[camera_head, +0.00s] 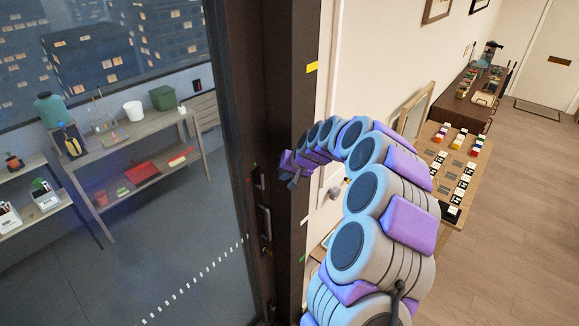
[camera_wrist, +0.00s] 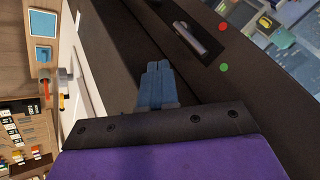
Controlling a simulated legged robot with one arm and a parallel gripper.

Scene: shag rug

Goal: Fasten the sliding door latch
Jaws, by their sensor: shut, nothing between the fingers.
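The sliding door is a glass panel in a dark frame (camera_head: 228,110), on the left in the head view. A small latch (camera_head: 259,177) is on the frame, above a long pull handle (camera_head: 265,222). In the wrist view the latch lever (camera_wrist: 190,38) is a grey bar lying at a slant, with a red dot and a green dot beside it. My gripper (camera_head: 288,178) is right of the latch, in front of the dark post. In the wrist view its blue fingers (camera_wrist: 158,68) are together and empty, apart from the lever. Whether the latch is fastened cannot be told.
Shelves (camera_head: 138,140) with pots and boxes stand beyond the glass. A white wall (camera_head: 368,50) adjoins the post on the right. A wooden table (camera_head: 437,170) with small tiles stands along that wall. The wooden floor (camera_head: 525,210) at right is open.

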